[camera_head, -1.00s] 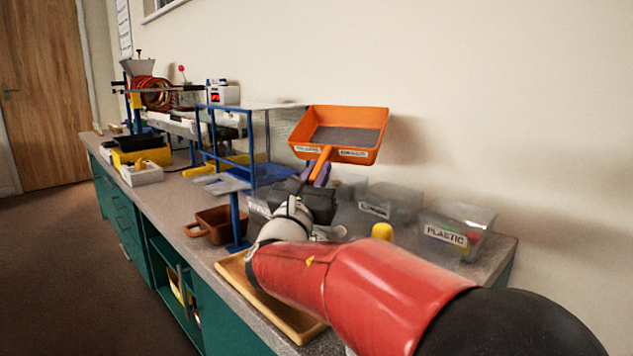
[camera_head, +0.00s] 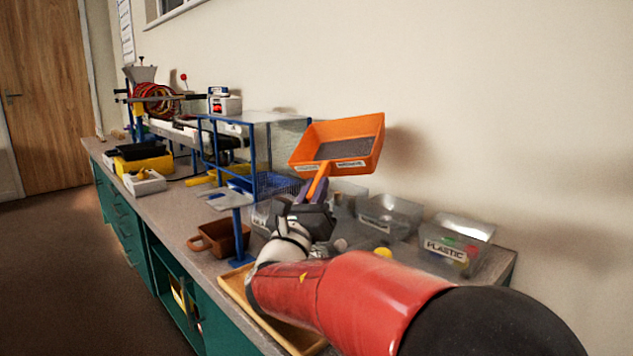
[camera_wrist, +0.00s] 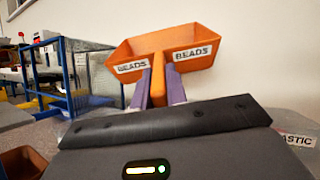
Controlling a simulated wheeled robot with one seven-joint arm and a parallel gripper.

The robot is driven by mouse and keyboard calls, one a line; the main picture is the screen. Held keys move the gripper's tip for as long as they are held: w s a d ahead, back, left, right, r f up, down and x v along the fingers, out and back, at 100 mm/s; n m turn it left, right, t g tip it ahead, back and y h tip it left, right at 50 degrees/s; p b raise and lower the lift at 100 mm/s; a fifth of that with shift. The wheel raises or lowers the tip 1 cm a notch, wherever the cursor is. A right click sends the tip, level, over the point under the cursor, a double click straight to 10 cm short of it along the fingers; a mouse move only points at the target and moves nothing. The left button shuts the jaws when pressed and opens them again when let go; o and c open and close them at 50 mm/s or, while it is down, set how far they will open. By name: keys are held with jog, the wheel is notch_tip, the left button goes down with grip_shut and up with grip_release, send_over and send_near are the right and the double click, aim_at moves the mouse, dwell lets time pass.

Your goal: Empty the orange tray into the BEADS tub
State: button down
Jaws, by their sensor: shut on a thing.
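The orange tray (camera_head: 345,129) is a flared scoop with a handle, held up above the bench and tilted with its left side lower. Its grey, speckled inside shows in the head view; I cannot tell whether that is loose contents or the floor. Two BEADS labels show on its near walls in the wrist view (camera_wrist: 160,46). My gripper (camera_head: 317,189) is shut on its handle, the purple fingers on either side (camera_wrist: 160,86). Clear tubs stand below and behind. One tub (camera_head: 403,214) has a label too small to read, so I cannot tell which is BEADS.
A clear tub marked PLASTIC (camera_head: 480,231) holds coloured pieces at the right end. A brown handled container (camera_head: 227,239) and a blue stand (camera_head: 238,222) are left of my arm. A blue-framed rack (camera_head: 206,140) stands behind. A wooden tray (camera_head: 234,285) lies under my arm.

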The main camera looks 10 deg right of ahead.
jog(key=shift+a+r+n+p, duration=0.15)
jog(key=shift+r+n+p, duration=0.15)
jog(key=shift+p, duration=0.2)
jog(key=shift+s+a+n+p, duration=0.15)
jog(key=shift+n+p, duration=0.35)
jog(key=shift+p, duration=0.35)
jog(key=shift+s+a+n+p, duration=0.15)
jog(key=shift+n+p, duration=0.25)
jog(key=shift+p, duration=0.4)
jog(key=n+p, duration=0.2)
jog(key=p, duration=0.1)
jog(key=a+g+p, duration=0.1)
jog(key=p, duration=0.1)
jog(key=shift+s+r+n, duration=0.25)
jog(key=shift+s+n, duration=0.05)
jog(key=shift+n, duration=0.1)
jog(key=w+a+n+g+y, duration=0.1)
jog(key=w+a+n, duration=0.4)
jog(key=n, duration=0.8)
jog(key=shift+a+r+g+y, duration=0.35)
jog(key=shift+a+g, duration=0.55)
jog(key=shift+a, duration=0.6)
